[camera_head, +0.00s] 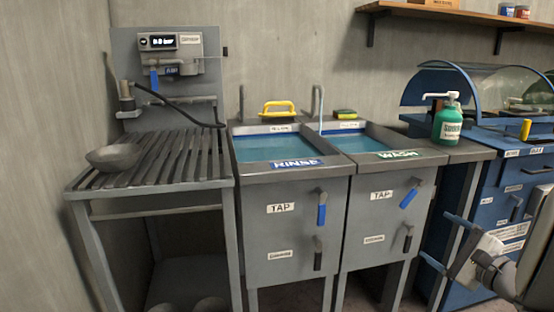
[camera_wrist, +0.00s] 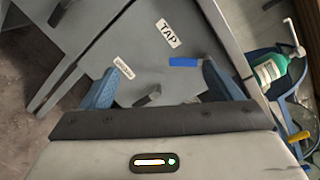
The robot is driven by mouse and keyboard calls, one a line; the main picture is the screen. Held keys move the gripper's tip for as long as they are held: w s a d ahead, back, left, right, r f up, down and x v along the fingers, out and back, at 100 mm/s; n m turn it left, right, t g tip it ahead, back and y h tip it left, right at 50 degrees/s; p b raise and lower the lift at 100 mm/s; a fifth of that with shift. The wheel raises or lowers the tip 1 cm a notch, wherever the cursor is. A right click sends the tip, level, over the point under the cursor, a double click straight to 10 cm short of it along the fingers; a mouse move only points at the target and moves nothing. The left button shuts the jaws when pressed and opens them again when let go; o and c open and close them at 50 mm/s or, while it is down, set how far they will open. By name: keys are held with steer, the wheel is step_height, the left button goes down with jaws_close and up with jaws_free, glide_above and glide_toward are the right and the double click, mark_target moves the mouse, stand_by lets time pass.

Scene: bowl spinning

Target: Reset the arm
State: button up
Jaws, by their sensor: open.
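My gripper (camera_wrist: 165,90) shows in the wrist view with its two blue fingers wide apart and nothing between them. It faces the grey front of a sink cabinet, where a TAP label (camera_wrist: 167,33) and a blue tap handle (camera_wrist: 184,62) show beyond the fingers. In the head view my gripper (camera_head: 445,240) is at the lower right, in front of the blue cabinet and apart from the sinks. Part of my arm is cut off by the right edge there.
A grey bowl (camera_head: 115,157) sits on the slatted rack (camera_head: 160,172) at left. The RINSE sink (camera_head: 297,164) and WASH sink (camera_head: 400,154) hold blue water. A green pump bottle (camera_head: 448,122) stands right of them. A blue cabinet (camera_head: 495,185) with a clear hood is at right.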

steer(key=s+a+r+n+g+y+p, duration=0.1)
steer(key=s+a+r+n+g+p, duration=0.1)
steer(key=a+r+n+g+p, duration=0.35)
steer(key=s+a+r+n+g+y+p, duration=0.1)
steer(key=s+a+r+n+g+p, duration=0.15)
steer(key=a+p, duration=0.6)
steer(key=s+a+r+n+g+y+p, duration=0.1)
steer(key=s+a+r+n+g+p, duration=0.25)
steer(key=a, duration=0.65)
steer(key=s+r+n+g+h+p, duration=0.1)
steer(key=s+r+n+h+p, duration=0.3)
steer(key=r+p, duration=0.3)
steer(key=s+a+r+n+g+h+p, duration=0.1)
steer(key=s+r+n+h+p, duration=0.2)
steer(key=r+n+p, duration=0.3)
step_height(320, 180, up, 3)
steer(key=s+p, duration=0.1)
steer(key=p, duration=0.3)
steer(key=shift+a+f+h+p, duration=0.2)
steer(key=shift+h+p, duration=0.1)
steer(key=shift+h, duration=0.1)
steer(key=shift+d+g, duration=0.1)
steer(key=shift+g, duration=0.15)
steer(key=shift+c, duration=0.5)
stand_by(0.8)
